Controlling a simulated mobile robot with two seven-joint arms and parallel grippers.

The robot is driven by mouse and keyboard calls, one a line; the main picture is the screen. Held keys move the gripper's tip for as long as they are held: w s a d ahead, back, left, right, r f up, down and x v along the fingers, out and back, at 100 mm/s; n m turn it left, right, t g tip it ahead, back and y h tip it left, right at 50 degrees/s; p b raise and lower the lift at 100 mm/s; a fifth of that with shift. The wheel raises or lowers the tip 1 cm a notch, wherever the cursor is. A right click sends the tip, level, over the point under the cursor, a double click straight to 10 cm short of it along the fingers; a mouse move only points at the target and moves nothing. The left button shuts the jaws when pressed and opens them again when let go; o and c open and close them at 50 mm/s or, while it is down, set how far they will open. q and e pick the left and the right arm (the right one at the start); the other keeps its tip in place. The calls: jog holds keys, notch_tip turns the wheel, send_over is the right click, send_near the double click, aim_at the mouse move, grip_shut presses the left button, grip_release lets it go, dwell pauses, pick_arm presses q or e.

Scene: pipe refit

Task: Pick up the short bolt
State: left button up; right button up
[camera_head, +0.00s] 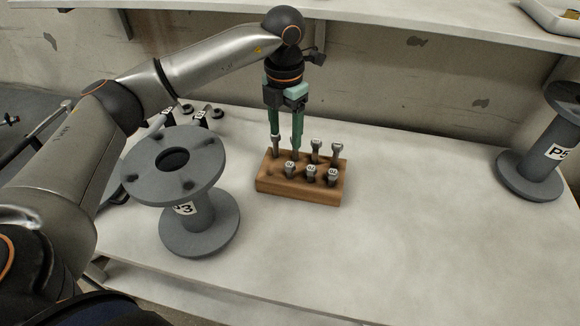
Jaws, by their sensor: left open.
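A wooden block (272,184) stands on the table with several bolts upright in it. The front row holds shorter-looking bolts, at left (291,169), middle (311,171) and right (332,175). The back row holds taller-looking bolts, two of them plain to see, one in the middle (316,148) and one at right (337,151). My left gripper (286,145) points down over the left back part of the block, its green fingers apart and nothing seen held. Grey metal shows just under its left finger, partly hidden. My right gripper is out of view.
Another spool marked P5 (541,150) stands at the right. Small parts (203,114) lie behind the left spool. The table right of the block is clear.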

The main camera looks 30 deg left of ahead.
aim_at(290, 164)
pick_arm(q)
notch_tip(290, 164, down, 5)
jog(key=shift+f, duration=0.15)
jog(key=shift+w+d+f+p, duration=0.1)
jog(key=shift+d+f+p, duration=0.1)
jog(key=shift+f, duration=0.7)
jog(key=shift+s+d+f+p, duration=0.1)
jog(key=shift+d+f+p, duration=0.05)
jog(key=shift+f, duration=0.8)
jog(key=shift+w+d+f+p, duration=0.1)
jog(key=shift+d+f+p, duration=0.1)
jog(key=shift+f, duration=0.7)
jog(key=shift+c, duration=0.2)
grip_shut()
